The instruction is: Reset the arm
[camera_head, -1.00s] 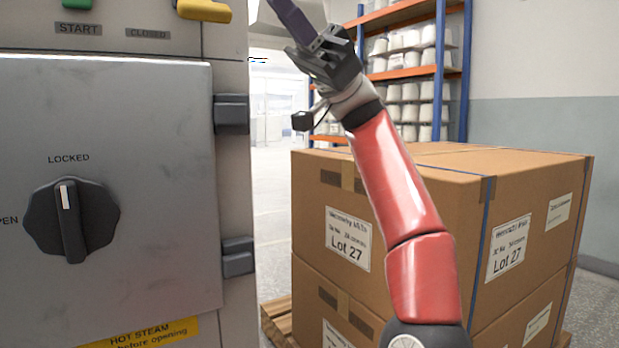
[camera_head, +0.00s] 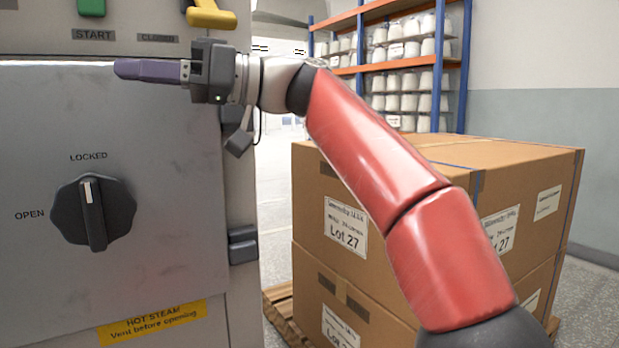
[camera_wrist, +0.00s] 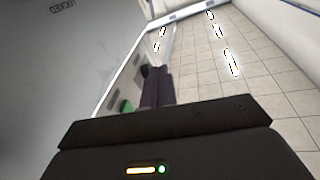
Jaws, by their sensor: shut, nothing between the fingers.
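My gripper (camera_head: 122,69) is shut and empty. Its purple fingers point left in the head view, in front of the top part of the machine door (camera_head: 150,130), just below the START and CLOSED labels. Whether the fingers touch the machine I cannot tell. In the wrist view the closed dark fingers (camera_wrist: 158,86) show at the middle. My red arm reaches up and left from the lower right.
The black knob (camera_head: 93,213) points at LOCKED. A green button (camera_head: 91,7) and a yellow lever (camera_head: 211,14) sit above. Taped cartons (camera_head: 390,240) stand on a pallet (camera_head: 283,314) at right. A shelf (camera_head: 358,17) of white cones stands behind.

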